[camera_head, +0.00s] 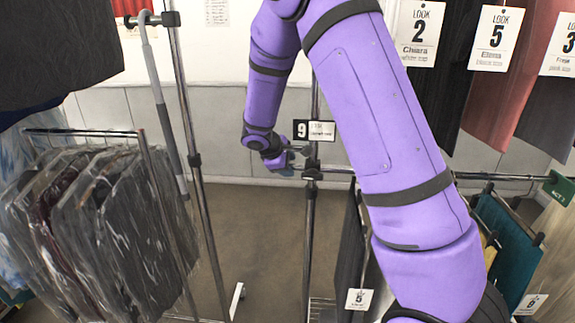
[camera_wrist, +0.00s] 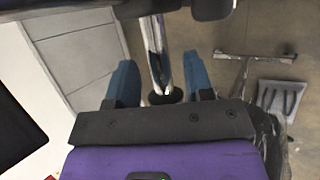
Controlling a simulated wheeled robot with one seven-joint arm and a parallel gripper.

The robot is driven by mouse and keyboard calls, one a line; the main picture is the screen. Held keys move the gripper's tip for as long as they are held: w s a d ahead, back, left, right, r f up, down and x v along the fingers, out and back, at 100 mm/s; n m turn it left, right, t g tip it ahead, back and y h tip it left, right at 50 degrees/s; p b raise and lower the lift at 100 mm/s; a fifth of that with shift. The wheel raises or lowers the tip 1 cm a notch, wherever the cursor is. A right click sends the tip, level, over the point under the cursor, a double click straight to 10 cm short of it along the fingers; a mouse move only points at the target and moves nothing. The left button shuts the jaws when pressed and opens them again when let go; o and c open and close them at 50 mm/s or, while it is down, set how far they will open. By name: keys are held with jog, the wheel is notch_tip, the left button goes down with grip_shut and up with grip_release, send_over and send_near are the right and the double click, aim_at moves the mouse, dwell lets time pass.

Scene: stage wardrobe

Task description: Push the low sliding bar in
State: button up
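The low bar (camera_head: 470,176) is a thin metal rail running across the rack at the right, behind my arm. Its left part meets a chrome upright (camera_head: 309,230) at a dark clamp, with a short stub showing left of it. My gripper (camera_head: 290,152) is just left of this upright, at about the clamp's height. In the wrist view my gripper (camera_wrist: 160,82) has its two blue fingers apart. A chrome post (camera_wrist: 160,50) with a dark collar shows between them, apparently beyond the fingertips. I cannot tell whether anything touches the bar.
A rack of plastic-covered garments (camera_head: 110,225) stands at the left, with a grey pole (camera_head: 160,100) beside it. Dark clothes (camera_head: 350,255) hang below the low bar. Tagged garments (camera_head: 500,70) hang above at the right. Bare floor (camera_head: 255,230) lies between the racks.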

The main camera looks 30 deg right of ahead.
jog(key=v, duration=1)
jog(key=shift+a+r, duration=0.25)
jog(key=shift+r, duration=0.05)
